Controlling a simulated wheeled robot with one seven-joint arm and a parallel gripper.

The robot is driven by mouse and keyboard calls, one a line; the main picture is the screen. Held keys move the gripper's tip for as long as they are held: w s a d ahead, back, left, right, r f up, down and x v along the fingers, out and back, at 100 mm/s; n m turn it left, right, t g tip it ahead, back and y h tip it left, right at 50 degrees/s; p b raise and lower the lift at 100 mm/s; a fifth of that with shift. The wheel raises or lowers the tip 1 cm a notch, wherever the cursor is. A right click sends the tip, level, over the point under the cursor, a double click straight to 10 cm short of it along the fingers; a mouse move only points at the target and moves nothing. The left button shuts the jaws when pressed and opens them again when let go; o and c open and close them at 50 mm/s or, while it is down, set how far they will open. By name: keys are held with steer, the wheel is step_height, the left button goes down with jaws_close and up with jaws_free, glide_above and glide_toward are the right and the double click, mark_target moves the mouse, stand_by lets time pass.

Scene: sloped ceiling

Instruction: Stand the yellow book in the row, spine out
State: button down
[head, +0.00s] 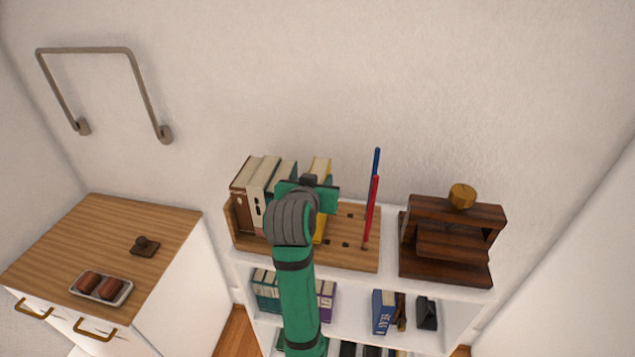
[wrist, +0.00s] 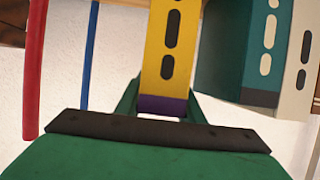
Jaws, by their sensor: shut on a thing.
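The yellow book (head: 320,229) is upright on or just above the wooden rack (head: 359,258), right of a row of brown, cream and teal books (head: 262,172). My arm hides much of it, and I cannot tell whether its bottom touches the rack. In the wrist view the yellow book (wrist: 174,45) shows its spine, with dark oval marks and a purple band, facing the camera. My gripper (head: 308,185) is shut on it, with green fingers on either side in the wrist view (wrist: 163,105). A teal book (wrist: 264,50) stands beside it there, with a gap between.
A red post (head: 371,212) and a blue post (head: 375,165) rise from the rack at right, with free room before them. A dark wooden stand (head: 450,240) is farther right. A wooden-topped cabinet (head: 100,235) with a tray (head: 101,289) is at left.

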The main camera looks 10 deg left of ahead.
steer(key=shift+f, duration=0.4)
steer(key=c, duration=1.2)
jaws_free()
